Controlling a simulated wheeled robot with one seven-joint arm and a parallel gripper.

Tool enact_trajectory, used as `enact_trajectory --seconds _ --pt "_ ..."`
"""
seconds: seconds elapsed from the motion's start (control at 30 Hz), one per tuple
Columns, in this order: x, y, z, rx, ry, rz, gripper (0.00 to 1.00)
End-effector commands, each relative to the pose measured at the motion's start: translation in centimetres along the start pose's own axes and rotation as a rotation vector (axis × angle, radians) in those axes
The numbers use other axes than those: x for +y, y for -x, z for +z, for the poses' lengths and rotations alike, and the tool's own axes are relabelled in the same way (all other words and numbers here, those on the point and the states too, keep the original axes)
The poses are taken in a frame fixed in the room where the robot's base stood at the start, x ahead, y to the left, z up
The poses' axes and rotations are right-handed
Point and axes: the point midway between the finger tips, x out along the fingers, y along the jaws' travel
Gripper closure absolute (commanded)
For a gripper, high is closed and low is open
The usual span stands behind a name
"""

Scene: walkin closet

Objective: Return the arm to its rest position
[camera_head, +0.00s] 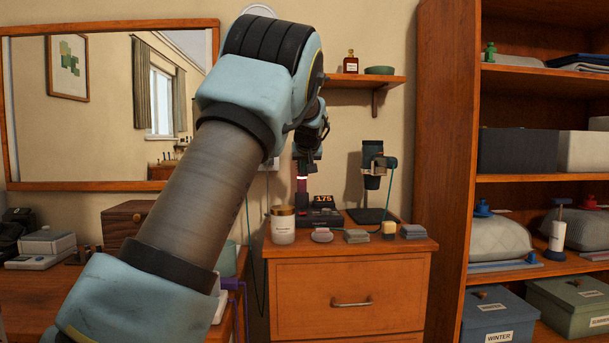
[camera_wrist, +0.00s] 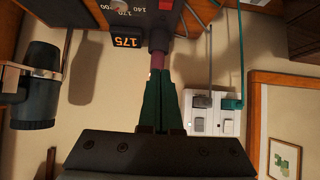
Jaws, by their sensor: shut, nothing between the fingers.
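My arm reaches up from the lower left across the head view. My gripper (camera_head: 306,158) hangs above the back of the wooden drawer cabinet (camera_head: 349,270), partly hidden by my wrist. In the wrist view its dark green fingers (camera_wrist: 160,88) are together and hold nothing. A dark pink rod (camera_wrist: 160,48) lines up just past the fingertips; I cannot tell if they touch. In the head view this rod (camera_head: 302,187) stands upright at a black station with a lit "175" display (camera_head: 323,199).
A white jar (camera_head: 283,224), small blocks and a dark dryer-like device on a stand (camera_head: 373,165) crowd the cabinet top. A small wall shelf (camera_head: 365,82) is close beside my wrist. A wall socket (camera_wrist: 212,112) with cords, a mirror (camera_head: 100,100) and a tall shelf unit (camera_head: 447,150) surround it.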

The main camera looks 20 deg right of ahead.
Motion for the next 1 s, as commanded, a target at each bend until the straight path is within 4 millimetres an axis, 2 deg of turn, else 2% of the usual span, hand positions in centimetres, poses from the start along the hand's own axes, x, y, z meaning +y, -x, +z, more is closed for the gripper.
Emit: enact_trajectory --seconds 0.13,0.2,0.27,0.37,0.47,0.5,0.57,0.7,0.8,0.9,1.0 --pt "-0.1 0.0 0.0 -0.002 0.001 -0.001 1.00" --pt "-1.0 0.0 0.3 -0.014 0.006 -0.006 1.00" --pt "-2.6 0.0 1.0 -0.040 0.015 -0.016 1.00" --pt "-6.9 0.5 3.6 -0.117 0.040 -0.038 1.00" --pt "-12.2 2.0 8.0 -0.226 0.068 -0.058 1.00" --pt "-14.1 2.9 10.1 -0.272 0.076 -0.063 1.00" --pt "-16.4 4.6 13.3 -0.338 0.086 -0.066 1.00" --pt "-20.5 9.8 21.1 -0.486 0.100 -0.065 1.00" --pt "-22.3 14.2 26.5 -0.579 0.100 -0.059 1.00" --pt "-23.2 18.1 31.1 -0.655 0.096 -0.052 1.00" --pt "-23.5 21.2 34.6 -0.713 0.088 -0.046 1.00"
